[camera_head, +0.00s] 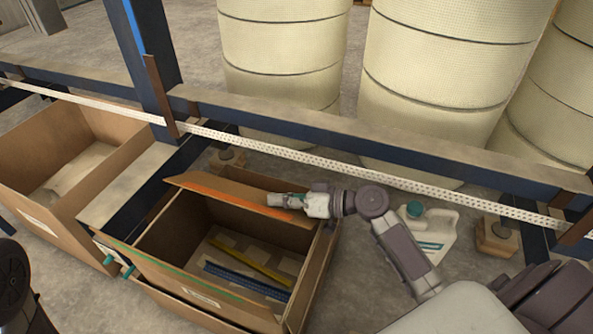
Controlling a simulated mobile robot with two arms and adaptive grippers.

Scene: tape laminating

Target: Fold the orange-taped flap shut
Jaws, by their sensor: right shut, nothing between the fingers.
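The cardboard box (190,285) stands open at the lower middle, and its inside is partly visible. A green strip runs along the front edge of the box.
Yellow and blue strips (250,262) lie inside the box. Another open box (50,150) stands to the left. A dark blue rack beam with a perforated white rail (330,164) runs behind. A white jug (428,232) stands on the floor at right. Large cream drums (285,60) stand behind.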

